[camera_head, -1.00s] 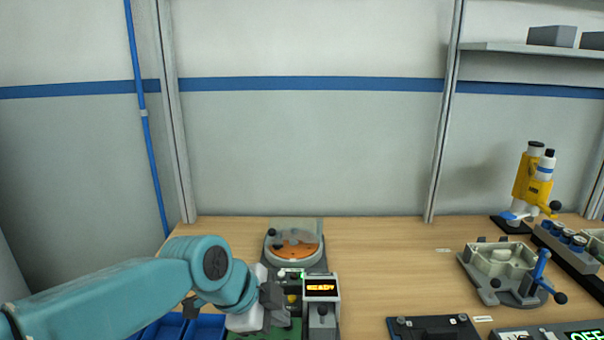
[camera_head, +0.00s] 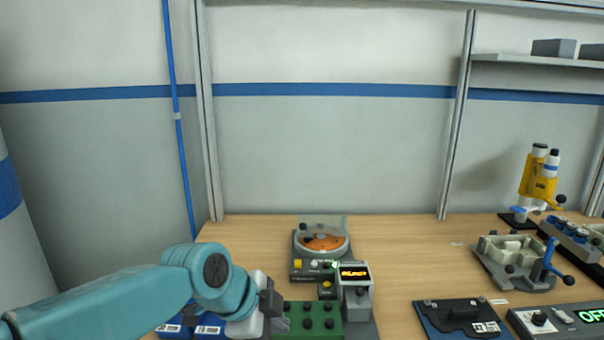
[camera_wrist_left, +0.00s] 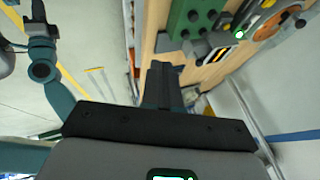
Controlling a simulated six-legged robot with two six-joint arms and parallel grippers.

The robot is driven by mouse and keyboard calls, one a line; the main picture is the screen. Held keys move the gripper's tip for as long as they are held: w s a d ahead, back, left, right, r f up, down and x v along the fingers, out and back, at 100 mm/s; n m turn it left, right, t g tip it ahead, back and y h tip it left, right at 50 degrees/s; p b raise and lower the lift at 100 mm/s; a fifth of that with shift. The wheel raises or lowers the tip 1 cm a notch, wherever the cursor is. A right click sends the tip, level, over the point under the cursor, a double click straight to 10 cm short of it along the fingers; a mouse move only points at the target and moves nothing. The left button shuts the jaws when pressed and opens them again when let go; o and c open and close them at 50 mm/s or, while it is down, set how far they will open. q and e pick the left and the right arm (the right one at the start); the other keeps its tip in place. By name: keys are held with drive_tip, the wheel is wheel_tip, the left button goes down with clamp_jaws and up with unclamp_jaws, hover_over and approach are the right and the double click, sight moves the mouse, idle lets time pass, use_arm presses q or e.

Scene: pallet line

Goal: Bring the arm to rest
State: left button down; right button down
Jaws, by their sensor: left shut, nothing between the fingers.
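My left arm comes in from the lower left of the head view. Its gripper (camera_head: 277,304) is shut and empty, beside the left end of a green block with dark knobs (camera_head: 313,320). In the left wrist view the closed fingers (camera_wrist_left: 161,85) point toward the bench edge, and the green block (camera_wrist_left: 190,20) lies beyond them. I cannot tell exactly how far the fingers are from the block. My right gripper is not in view.
A small display unit (camera_head: 355,290) and a round orange-dished device (camera_head: 323,240) stand behind the green block. Blue bins (camera_head: 207,328) sit under my left wrist. A black plate (camera_head: 460,318), a grey fixture (camera_head: 512,262) and a yellow device (camera_head: 538,178) are at right. Bare wood lies between.

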use_arm(q)
drive_tip(key=s+a+f+n+g, duration=0.1)
drive_tip(key=s+f+n, duration=0.15)
drive_tip(key=f, duration=0.65)
drive_tip(key=s+a+f+n+y, duration=0.15)
drive_tip(key=f+n, duration=0.25)
drive_tip(key=f, duration=0.4)
drive_tip(key=s+a+f+n+g+h, duration=0.1)
drive_tip(key=f+n, duration=0.3)
drive_tip(key=f, duration=0.5)
drive_tip(key=s+a+f+n+g, duration=0.1)
drive_tip(key=s+a+f+n, duration=0.1)
drive_tip(key=s+f+n, duration=0.3)
drive_tip(key=s+a+f+n+g, duration=0.1)
drive_tip(key=s+a+f+n, duration=0.1)
drive_tip(key=s+f+n, duration=0.4)
drive_tip(key=s+f, duration=0.3)
drive_tip(key=s, duration=0.3)
drive_tip(key=shift+s+f+y, duration=0.35)
drive_tip(key=shift+s+f, duration=0.05)
